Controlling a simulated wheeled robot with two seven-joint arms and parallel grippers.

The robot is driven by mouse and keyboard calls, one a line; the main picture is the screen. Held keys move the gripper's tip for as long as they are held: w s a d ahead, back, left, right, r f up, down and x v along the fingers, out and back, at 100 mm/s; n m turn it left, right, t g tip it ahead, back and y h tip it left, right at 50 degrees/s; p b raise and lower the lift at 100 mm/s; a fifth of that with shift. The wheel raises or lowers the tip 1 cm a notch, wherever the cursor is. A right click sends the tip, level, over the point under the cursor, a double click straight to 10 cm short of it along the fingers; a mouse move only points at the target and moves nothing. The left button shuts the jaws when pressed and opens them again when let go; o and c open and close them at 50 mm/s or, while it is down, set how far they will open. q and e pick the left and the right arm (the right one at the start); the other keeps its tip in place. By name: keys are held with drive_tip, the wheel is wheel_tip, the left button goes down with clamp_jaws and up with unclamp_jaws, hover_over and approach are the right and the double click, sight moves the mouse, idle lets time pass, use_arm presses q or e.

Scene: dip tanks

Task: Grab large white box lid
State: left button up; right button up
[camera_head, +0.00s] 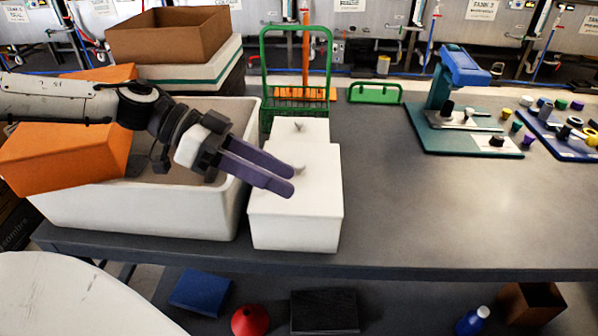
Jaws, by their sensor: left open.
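The large white box (296,228) stands upright on the grey table, with its white lid (318,190) on top. A pale knob shows on the lid, partly behind my fingers. My left gripper (291,180) reaches in from the left with two long purple fingers over the lid's left half. The fingers are open and hold nothing; whether they touch the lid or knob I cannot tell. A smaller white box (300,131) with a knobbed lid stands just behind the large one. My right gripper is not in view.
A large white tub (150,216) stands close left of the box, with an orange box (70,165) leaning on it. A green wire rack (265,75) stands behind. A teal stand (465,135) is at the right. The table (420,220) right of the box is clear.

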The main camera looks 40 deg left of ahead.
sight(297, 164)
use_arm(q)
drive_tip(key=w+a+t+y, duration=0.2)
drive_tip(key=w+a+t, duration=0.1)
drive_tip(key=a, duration=0.7)
drive_tip(key=shift+m, duration=0.3)
drive_tip(key=x, duration=0.4)
drive_tip(key=shift+f+p, duration=0.35)
drive_tip(key=shift+p, duration=0.05)
drive_tip(key=shift+x, duration=1.75)
drive_tip(key=b, duration=0.2)
drive_tip(key=shift+w+d+f+b, duration=0.3)
drive_tip(key=shift+w+f, duration=0.1)
drive_tip(key=shift+w+d+b, duration=0.35)
drive_tip(key=shift+d+b, duration=0.05)
drive_tip(key=shift+r, duration=0.1)
drive_tip(key=shift+c, duration=0.4)
